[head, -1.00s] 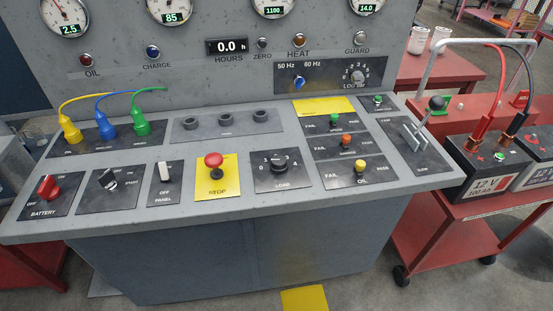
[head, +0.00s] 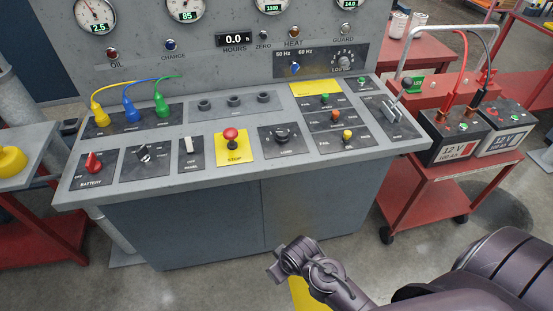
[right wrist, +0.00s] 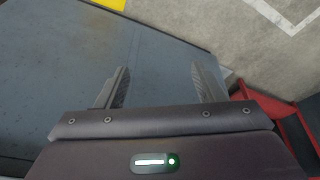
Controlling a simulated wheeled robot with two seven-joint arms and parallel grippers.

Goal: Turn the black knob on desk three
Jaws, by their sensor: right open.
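The grey control desk (head: 160,187) stands ahead of me in the head view; no desk number is readable. A black LOAD knob (head: 281,134) sits on a dark plate right of the red mushroom STOP button (head: 231,136). Another black knob, marked START (head: 144,154), sits further left, between the red BATTERY knob (head: 94,163) and a white PANEL switch (head: 187,147). In the right wrist view my right gripper (right wrist: 160,84) is open and empty, its two fingers apart over the blue-grey desk body and floor. In the head view my right arm is below and in front of the desk, touching nothing visible. My left gripper is not in view.
A red cart (head: 425,190) with two 12 V batteries (head: 455,135) stands close to the desk's right side. Yellow, blue and green plugs (head: 131,111) with cables stand at the desk's back left. Another red cart stands left. The floor in front is open.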

